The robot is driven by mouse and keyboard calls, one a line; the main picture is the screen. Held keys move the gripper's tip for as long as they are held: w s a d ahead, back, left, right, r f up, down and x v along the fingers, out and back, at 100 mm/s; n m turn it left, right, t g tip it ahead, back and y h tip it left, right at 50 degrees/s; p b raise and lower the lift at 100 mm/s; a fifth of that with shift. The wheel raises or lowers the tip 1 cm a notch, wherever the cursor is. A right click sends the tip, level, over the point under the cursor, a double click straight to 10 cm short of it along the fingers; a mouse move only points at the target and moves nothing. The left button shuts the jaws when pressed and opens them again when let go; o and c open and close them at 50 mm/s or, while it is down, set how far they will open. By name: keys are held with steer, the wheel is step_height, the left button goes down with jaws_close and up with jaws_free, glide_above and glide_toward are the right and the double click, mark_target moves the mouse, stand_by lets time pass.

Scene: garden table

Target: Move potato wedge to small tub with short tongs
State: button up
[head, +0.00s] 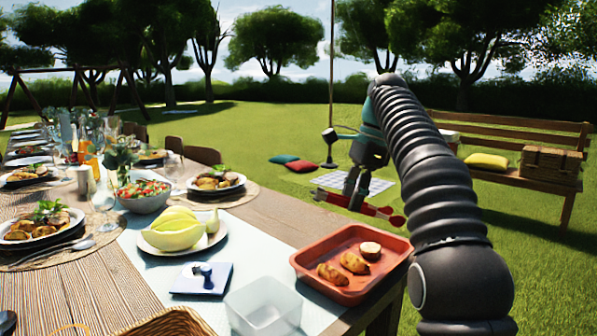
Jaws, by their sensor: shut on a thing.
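My gripper (354,190) is shut on the red short tongs (384,213), held in the air beyond the far end of the red tray. The tongs lie roughly level, with one end pointing right, and my gripper hides part of them. Two golden potato wedges (331,274) (354,263) lie in the red tray (304,257), apart from the tongs. A clear, empty small tub (264,308) stands on the table at the front, left of the tray.
A round cut piece of food (370,250) also lies in the tray. A plate of pale green melon (172,232), a blue-white card with a small dark object (201,279) and a salad bowl (144,196) stand to the left. A wicker basket (168,325) is at the front edge.

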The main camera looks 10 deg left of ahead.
steer(key=a+r+m, duration=0.1)
steer(key=a+m+y, duration=0.1)
steer(key=shift+w+a+r+m, duration=0.15)
steer(key=shift+a+r+m, duration=0.2)
steer(key=shift+a+m, duration=0.05)
steer(key=a+r+m+t+y, duration=0.1)
steer(key=a+r+m+t, duration=0.1)
steer(key=a+m, duration=0.2)
steer(key=s+a+r+m+t, duration=0.1)
steer(key=a+m+t, duration=0.2)
steer(key=a+m, duration=0.1)
steer(key=shift+a+r+y, duration=0.25)
steer(key=shift+r+y, duration=0.1)
steer(key=shift+y, duration=0.05)
steer(key=shift+s, duration=0.1)
step_height(320, 180, down, 10)
steer(key=b, duration=0.4)
steer(key=shift+b, duration=0.3)
